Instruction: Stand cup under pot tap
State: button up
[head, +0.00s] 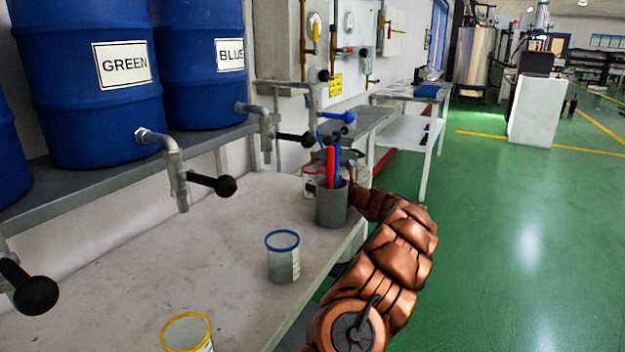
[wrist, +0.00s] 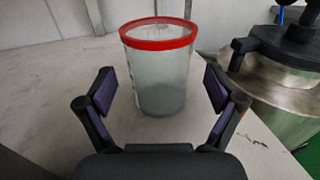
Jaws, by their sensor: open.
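A clear cup with a red rim (wrist: 160,75) stands upright on the pale counter, straight ahead of my gripper in the wrist view. In the head view this red-rimmed cup (head: 308,184) is partly hidden behind a grey holder. My gripper (wrist: 160,92) is open and empty, its fingers either side of the cup's lower part with visible gaps; I cannot tell how far the cup is between them. A metal pot (wrist: 278,105) with a black lid stands to the right of the cup. I cannot make out the pot's tap. The head view hides my gripper.
The grey holder (head: 331,208) contains red and blue sticks. A blue-rimmed cup (head: 283,262) and a yellow-rimmed cup (head: 187,334) stand nearer on the counter (head: 130,270). Taps with black knobs (head: 212,184) jut out from the blue barrels (head: 85,80).

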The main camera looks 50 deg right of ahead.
jog(key=shift+s, duration=1.15)
